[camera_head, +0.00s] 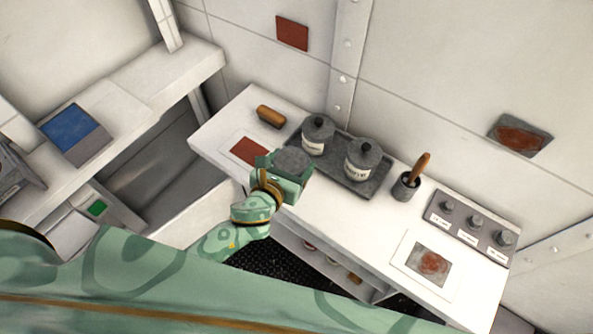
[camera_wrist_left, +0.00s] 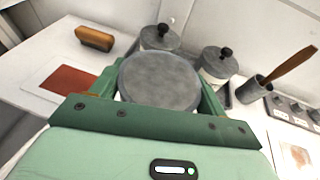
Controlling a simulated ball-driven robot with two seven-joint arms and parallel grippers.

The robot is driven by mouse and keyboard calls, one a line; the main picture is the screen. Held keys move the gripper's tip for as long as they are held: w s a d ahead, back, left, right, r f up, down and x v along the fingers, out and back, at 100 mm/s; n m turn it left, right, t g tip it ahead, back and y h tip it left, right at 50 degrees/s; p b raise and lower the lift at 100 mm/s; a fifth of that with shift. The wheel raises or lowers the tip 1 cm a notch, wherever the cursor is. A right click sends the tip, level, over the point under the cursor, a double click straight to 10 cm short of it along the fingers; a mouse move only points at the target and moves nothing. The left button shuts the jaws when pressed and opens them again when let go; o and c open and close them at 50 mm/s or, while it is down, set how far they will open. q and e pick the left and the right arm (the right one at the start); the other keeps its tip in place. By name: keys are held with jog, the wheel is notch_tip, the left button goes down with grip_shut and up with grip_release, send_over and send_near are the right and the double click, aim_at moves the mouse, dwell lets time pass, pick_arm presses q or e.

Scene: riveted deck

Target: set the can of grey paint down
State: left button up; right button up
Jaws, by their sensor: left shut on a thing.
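The can of grey paint (camera_head: 293,160), with a flat round grey top, is between the fingers of my left gripper (camera_head: 284,170), near the front edge of the white worktop (camera_head: 338,222). The gripper is shut on it. In the left wrist view the can (camera_wrist_left: 160,80) stands upright between the green fingers, which cover its lower sides. Whether its base touches the worktop is hidden. My right gripper is not in view.
A grey tray (camera_head: 342,176) with two knob-lidded pots stands right of the can. A brown-handled brush (camera_head: 271,116) and a card with a red-brown patch (camera_head: 249,152) lie left. A brush cup (camera_head: 406,187), a knob panel (camera_head: 471,226) and another paint card (camera_head: 431,264) are farther right.

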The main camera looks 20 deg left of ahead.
pick_arm(q)
jog(key=shift+w+f, duration=0.55)
jog(key=shift+f, duration=0.25)
jog(key=shift+w+a+f+b, duration=0.25)
jog(key=shift+f+b, duration=0.1)
jog(key=shift+b, duration=0.1)
jog(key=f, duration=0.1)
jog(key=f+b, duration=0.2)
jog(key=shift+w+d+f, duration=0.25)
jog(key=shift+f, duration=0.1)
jog(key=shift+a+r, duration=0.1)
jog(key=shift+r, duration=0.05)
jog(key=o, duration=1.3)
jog(key=shift+f, duration=0.2)
jog(key=shift+r, duration=0.1)
